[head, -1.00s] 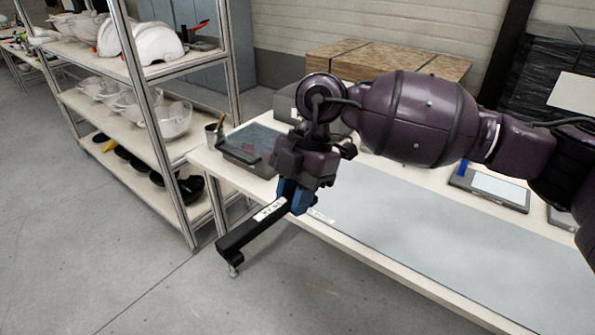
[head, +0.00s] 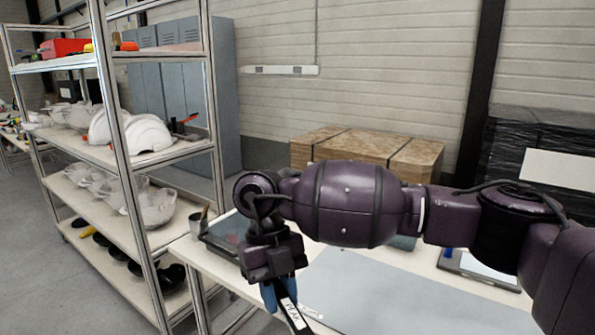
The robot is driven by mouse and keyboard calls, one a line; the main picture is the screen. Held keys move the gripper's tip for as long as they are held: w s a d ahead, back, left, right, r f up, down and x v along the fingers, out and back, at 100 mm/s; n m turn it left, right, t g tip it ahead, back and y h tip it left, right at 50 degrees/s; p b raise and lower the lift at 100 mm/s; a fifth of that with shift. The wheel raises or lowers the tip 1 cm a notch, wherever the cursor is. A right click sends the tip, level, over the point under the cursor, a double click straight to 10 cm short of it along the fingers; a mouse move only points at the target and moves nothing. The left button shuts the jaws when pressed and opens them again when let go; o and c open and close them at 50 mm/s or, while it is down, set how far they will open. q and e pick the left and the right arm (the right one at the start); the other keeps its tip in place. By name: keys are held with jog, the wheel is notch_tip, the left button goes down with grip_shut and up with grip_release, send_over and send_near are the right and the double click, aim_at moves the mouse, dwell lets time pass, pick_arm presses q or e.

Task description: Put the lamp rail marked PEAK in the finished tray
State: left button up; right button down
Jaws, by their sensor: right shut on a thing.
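My right gripper (head: 278,291) is shut on a black lamp rail (head: 284,300), its blue fingers around it. The rail's white label reads PEAK. The rail slants down to the right and runs out of the bottom edge, so its far end is hidden. The gripper is in front of the worktable's left part. A dark shallow tray (head: 222,236) lies on the table behind the gripper, partly covered by it. I cannot tell whether it is the finished tray. My left gripper is out of view.
A metal shelf (head: 140,160) with helmet shells stands left.

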jog(key=n, duration=0.1)
jog(key=n+t+h, duration=0.1)
jog(key=n, duration=0.3)
jog(key=shift+w+d+r+h, duration=0.15)
jog(key=shift+w+r+h, duration=0.05)
jog(key=shift+r+h, duration=0.1)
jog(key=n, duration=0.1)
jog(key=n+t, duration=0.1)
jog(key=shift+w+d+n+h, duration=0.1)
jog(key=shift+d+n+h, duration=0.1)
jog(key=shift+n+h, duration=0.15)
jog(key=s+d+f+n+t+y, duration=0.1)
jog(key=d+f+n+t, duration=0.1)
jog(key=d+n, duration=0.5)
jog(key=s+d+f+n+t+y, duration=0.2)
jog(key=d+f+n, duration=0.3)
jog(key=d+n, duration=0.3)
jog(key=s+d+f+n+t+y, duration=0.1)
jog(key=d+f+n, duration=0.3)
jog(key=d+n, duration=0.4)
jog(key=shift+s+f+t, duration=0.25)
jog(key=shift+t, duration=0.65)
jog(key=shift+f, duration=0.1)
